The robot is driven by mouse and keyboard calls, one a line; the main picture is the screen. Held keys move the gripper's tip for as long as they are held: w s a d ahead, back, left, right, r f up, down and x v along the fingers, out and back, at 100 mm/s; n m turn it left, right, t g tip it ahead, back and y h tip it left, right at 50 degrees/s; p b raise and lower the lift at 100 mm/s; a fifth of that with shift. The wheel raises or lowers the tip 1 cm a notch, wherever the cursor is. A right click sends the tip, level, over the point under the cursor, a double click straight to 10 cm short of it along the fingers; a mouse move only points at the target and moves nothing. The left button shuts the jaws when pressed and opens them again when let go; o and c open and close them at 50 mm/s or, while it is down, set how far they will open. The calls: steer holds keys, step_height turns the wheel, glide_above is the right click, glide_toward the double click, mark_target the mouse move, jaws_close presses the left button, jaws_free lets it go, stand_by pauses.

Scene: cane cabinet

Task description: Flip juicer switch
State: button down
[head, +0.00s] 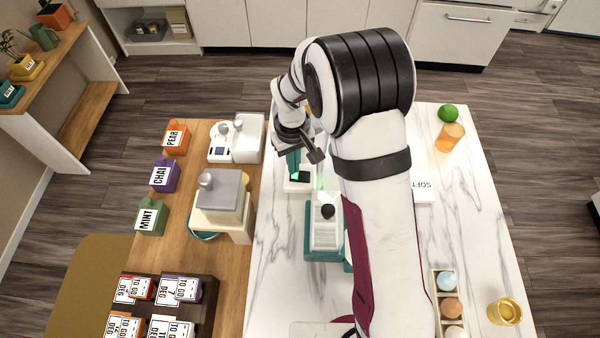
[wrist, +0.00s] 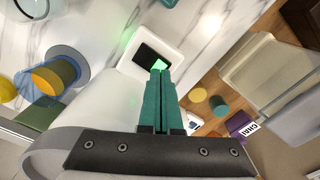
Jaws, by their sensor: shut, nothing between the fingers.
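A white switch box with a black rocker and a glowing green part (wrist: 153,56) sits on the white marble top; in the head view the box (head: 299,186) is partly under my gripper. My gripper (wrist: 160,74) has teal fingers, shut together and empty. Its tips overlap the near edge of the black rocker in the wrist view; I cannot tell whether they touch it. In the head view the gripper (head: 294,164) is just above the box. A white machine with a black knob and teal base (head: 326,226) stands nearer the camera; I cannot tell whether it is the juicer.
A grey-topped machine (head: 222,190) and a white appliance (head: 248,138) stand on the wooden counter at left, beside labelled boxes (head: 165,174). A green lime (head: 448,113) and an orange glass (head: 449,137) are at the far right. My arm hides the counter's middle.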

steer(key=shift+f, duration=0.9)
stand_by(0.3)
steer(key=shift+r, duration=3.55)
steer(key=s+d+r+m+y, duration=0.1)
steer(key=s+d+r+m, duration=0.65)
steer(key=s+r, duration=0.5)
steer(key=s+d+m, duration=0.1)
steer(key=s+m, duration=0.1)
steer(key=s, duration=0.5)
steer(key=s+d+f+m, duration=0.1)
steer(key=s+m, duration=0.1)
steer(key=s, duration=0.5)
steer(key=shift+d+f+y, duration=0.25)
steer(key=shift+y, duration=0.15)
